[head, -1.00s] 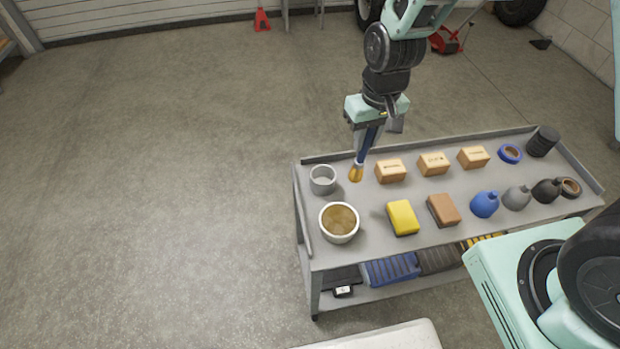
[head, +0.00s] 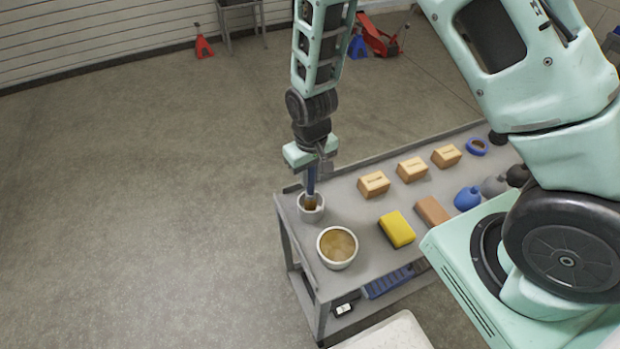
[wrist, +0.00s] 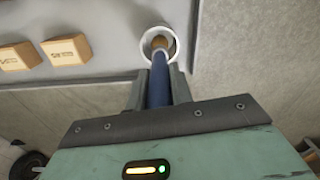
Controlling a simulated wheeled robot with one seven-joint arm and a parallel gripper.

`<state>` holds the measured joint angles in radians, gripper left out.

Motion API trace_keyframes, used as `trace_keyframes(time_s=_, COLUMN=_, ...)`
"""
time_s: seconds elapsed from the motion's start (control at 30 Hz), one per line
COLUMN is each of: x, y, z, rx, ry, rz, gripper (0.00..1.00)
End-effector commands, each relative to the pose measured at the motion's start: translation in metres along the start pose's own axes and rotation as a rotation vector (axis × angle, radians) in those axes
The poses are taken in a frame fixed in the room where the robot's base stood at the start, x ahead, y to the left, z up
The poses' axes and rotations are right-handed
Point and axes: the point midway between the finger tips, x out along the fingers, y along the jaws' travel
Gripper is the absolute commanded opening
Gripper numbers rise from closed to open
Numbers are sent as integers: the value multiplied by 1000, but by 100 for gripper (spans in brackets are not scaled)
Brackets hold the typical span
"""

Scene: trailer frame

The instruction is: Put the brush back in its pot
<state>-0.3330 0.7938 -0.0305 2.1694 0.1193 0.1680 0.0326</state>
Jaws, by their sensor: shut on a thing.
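My gripper (head: 312,176) is shut on the blue handle (wrist: 158,86) of the brush and holds it upright, bristles down. The brush's tan bristles (head: 310,202) are at the mouth of the small grey pot (head: 312,215), at the cart's far left corner. In the wrist view the bristle end lies inside the ring of the pot's rim (wrist: 146,46). Both views place the tip within the opening; how deep it reaches I cannot tell. The gripper's fingers are above the rim.
A wider white bowl of brown liquid (head: 337,262) stands just in front of the pot. A yellow sponge (head: 397,229), a brown block (head: 432,210), several cardboard boxes (head: 374,184) and a blue bottle (head: 467,198) stand to the right on the grey cart. Open floor lies left.

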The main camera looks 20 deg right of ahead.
Motion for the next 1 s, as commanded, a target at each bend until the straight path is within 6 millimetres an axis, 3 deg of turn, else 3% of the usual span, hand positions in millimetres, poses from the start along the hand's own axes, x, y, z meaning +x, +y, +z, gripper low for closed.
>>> trace_keyframes(time_s=0.13, x=17, y=0, z=1, rx=0, ry=-2, rz=0, gripper=0)
trace_keyframes(time_s=0.53, x=22, y=0, z=0, rx=0, ry=0, rz=0, gripper=0)
trace_keyframes(time_s=0.57, x=21, y=0, z=0, rx=0, ry=1, rz=0, gripper=28)
trace_keyframes(time_s=0.6, x=21, y=0, z=0, rx=0, ry=1, rz=0, gripper=39)
trace_keyframes(time_s=0.63, x=21, y=0, z=0, rx=0, ry=1, rz=0, gripper=44)
trace_keyframes(time_s=1.0, x=15, y=0, z=0, rx=0, ry=2, rz=0, gripper=44)
